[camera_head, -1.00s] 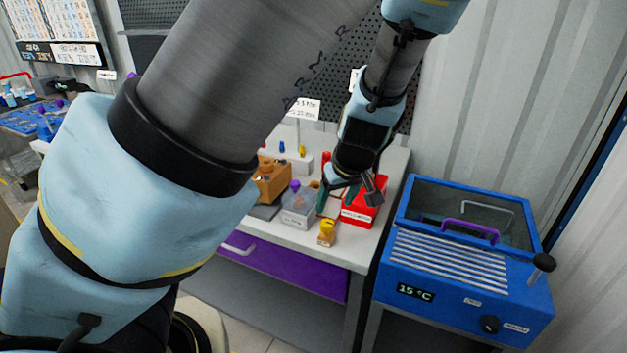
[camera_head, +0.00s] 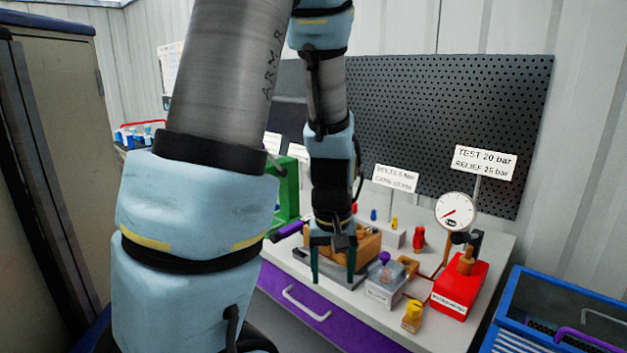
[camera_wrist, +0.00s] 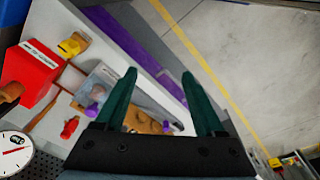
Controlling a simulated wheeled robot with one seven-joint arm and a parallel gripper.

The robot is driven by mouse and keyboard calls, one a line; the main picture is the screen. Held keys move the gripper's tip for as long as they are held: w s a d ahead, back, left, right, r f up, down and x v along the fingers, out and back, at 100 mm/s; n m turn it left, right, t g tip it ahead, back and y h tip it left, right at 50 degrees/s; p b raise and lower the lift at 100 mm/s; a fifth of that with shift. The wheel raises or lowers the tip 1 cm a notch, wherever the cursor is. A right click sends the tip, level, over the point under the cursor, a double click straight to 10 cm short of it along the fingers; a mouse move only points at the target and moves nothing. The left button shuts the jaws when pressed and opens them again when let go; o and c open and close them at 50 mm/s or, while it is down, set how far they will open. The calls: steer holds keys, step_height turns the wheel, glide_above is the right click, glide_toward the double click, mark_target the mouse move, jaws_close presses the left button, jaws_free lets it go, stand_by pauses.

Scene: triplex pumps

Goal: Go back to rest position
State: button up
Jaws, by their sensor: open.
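My gripper (camera_head: 333,270) hangs fingers-down in front of the bench's tan wooden block (camera_head: 366,246) in the head view. In the wrist view its two dark green fingers (camera_wrist: 159,76) are spread apart with nothing between the tips. The gap there looks onto the white bench edge, the purple drawer front and the floor. My arm crosses the left and middle of the head view and hides part of the bench. I cannot tell whether a finger touches the block.
A clear box with a purple knob (camera_head: 384,286), a yellow-capped item (camera_head: 412,316), a red pump unit (camera_head: 460,291) and a gauge (camera_head: 455,211) stand on the bench. A green frame (camera_head: 288,190) stands behind. A blue bath (camera_head: 545,310) is at right.

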steer(key=s+a+r+m+b, duration=0.1)
steer(key=a+r, duration=0.2)
steer(key=a, duration=0.7)
steer(key=shift+s+a, duration=0.25)
steer(key=shift+s, duration=0.15)
stand_by(1.4)
